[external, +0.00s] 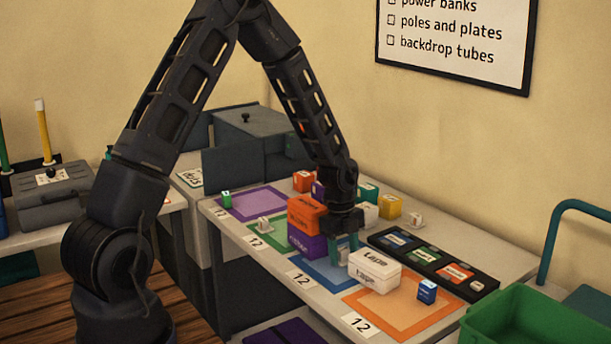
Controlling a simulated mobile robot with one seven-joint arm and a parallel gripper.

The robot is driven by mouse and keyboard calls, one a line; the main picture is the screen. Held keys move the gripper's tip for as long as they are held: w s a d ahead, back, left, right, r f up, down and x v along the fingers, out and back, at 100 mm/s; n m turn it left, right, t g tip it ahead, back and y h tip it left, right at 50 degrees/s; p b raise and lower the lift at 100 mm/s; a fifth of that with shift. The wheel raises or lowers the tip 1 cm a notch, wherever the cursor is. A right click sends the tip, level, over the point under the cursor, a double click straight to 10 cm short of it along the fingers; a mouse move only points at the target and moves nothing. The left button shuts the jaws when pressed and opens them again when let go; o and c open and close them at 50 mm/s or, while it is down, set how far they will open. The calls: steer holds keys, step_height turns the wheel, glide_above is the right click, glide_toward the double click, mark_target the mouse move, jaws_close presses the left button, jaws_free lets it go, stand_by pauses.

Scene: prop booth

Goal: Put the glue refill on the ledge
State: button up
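My gripper (346,245) points down over the blue mat (322,272) on the table, between the purple and orange boxes and the white tape box. Its fingertips are small and partly lost among the boxes, so I cannot tell whether they hold anything. I cannot pick out the glue refill for sure, since most small labels are unreadable. Small boxes include a blue one (427,291) on the orange mat, a green one (226,199) on the purple mat, and a yellow one (390,207) at the back. No surface is clearly marked as the ledge.
A white tape box (374,271) stands right of my gripper; an orange box (306,215) sits on a purple box (307,244) to its left. A black tray (386,242) with coloured labels lies along the wall side. A green bin (530,318) is front right.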

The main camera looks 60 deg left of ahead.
steer(key=c, duration=0.7)
step_height(320, 180, up, 20)
steer(key=n+t+y, duration=0.2)
steer(key=n, duration=1.6)
glide_above(344, 249)
steer(key=w+d, duration=0.6)
step_height(344, 249, down, 12)
steer(key=shift+s+r, duration=0.15)
steer(key=shift+r, duration=0.05)
